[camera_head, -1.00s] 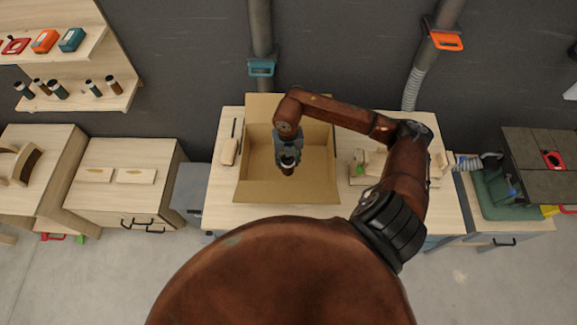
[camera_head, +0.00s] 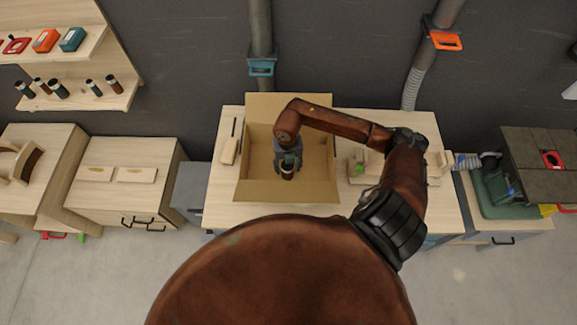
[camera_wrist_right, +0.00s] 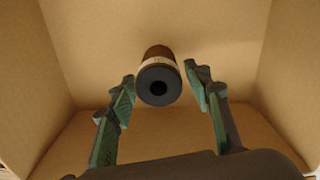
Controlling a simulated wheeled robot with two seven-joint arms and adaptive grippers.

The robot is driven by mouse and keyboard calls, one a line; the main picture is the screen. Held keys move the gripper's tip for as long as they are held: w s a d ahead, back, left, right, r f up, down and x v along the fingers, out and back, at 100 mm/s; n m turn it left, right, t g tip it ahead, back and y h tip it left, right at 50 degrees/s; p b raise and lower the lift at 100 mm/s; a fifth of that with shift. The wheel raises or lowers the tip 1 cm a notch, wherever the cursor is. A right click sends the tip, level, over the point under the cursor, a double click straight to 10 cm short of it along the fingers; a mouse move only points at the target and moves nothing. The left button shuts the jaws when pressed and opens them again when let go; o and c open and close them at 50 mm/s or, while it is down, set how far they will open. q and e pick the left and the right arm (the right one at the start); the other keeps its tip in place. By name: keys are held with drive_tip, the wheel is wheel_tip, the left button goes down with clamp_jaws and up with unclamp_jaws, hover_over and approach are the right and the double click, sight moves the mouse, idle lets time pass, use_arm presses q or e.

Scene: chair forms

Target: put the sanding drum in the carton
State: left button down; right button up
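The sanding drum (camera_head: 288,173), a brown cylinder with a dark end, is inside the open cardboard carton (camera_head: 262,190) on the workbench. In the right wrist view the drum (camera_wrist_right: 158,82) shows its dark end, with a round hole, towards the camera. My right gripper (camera_head: 288,160) reaches down into the carton. In the wrist view its fingers (camera_wrist_right: 160,80) are spread on either side of the drum, with a visible gap on each side. Whether the drum touches the carton floor is hard to tell. My left gripper is not in view.
Carton walls surround my right gripper. A brush-like wooden tool (camera_head: 229,150) lies left of the carton, and wooden parts (camera_head: 368,165) sit to its right. A shelf (camera_head: 95,100) at upper left holds several similar cylinders.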

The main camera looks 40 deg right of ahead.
drive_tip(key=shift+o, duration=0.5)
drive_tip(key=shift+r, duration=0.2)
wheel_tip(320, 180, up, 12)
drive_tip(key=b, duration=0.2)
